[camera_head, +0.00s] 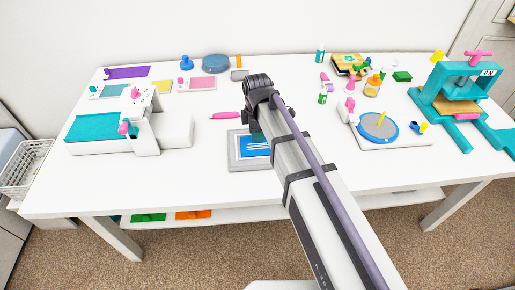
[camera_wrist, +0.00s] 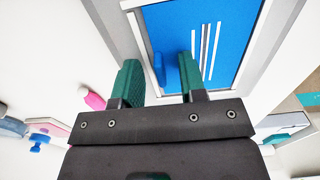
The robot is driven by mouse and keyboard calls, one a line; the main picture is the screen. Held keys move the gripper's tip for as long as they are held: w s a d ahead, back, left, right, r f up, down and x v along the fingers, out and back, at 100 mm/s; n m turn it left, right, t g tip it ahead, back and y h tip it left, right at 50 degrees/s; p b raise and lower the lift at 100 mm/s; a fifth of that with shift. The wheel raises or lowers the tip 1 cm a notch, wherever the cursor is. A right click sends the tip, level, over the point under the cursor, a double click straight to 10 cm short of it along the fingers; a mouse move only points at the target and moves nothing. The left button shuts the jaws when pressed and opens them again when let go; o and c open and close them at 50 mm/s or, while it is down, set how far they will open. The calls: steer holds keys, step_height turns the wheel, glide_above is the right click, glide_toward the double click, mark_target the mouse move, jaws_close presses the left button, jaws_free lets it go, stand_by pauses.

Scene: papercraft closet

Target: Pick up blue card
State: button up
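The blue card (camera_head: 256,148) lies in a grey frame (camera_head: 235,162) on the white table, partly hidden by my arm in the head view. In the wrist view the card (camera_wrist: 240,30) shows large, with several pale stripes, inside the frame (camera_wrist: 133,6). My gripper (camera_wrist: 160,72) has two green fingers apart, with a gap between them. The left finger overlaps the frame's edge and the right one overlaps the card. A small rounded blue shape (camera_wrist: 159,68) shows in the gap. I cannot tell if the fingers touch anything.
A pink pen-like tool (camera_head: 225,115) lies left of the frame. A white machine with a teal bed (camera_head: 95,127) stands at left. A turntable (camera_head: 380,127) and teal press (camera_head: 465,95) stand at right. Small bottles stand behind. The table's front strip is clear.

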jaws_close()
stand_by(0.3)
step_height(320, 180, up, 10)
steer(key=p, duration=1)
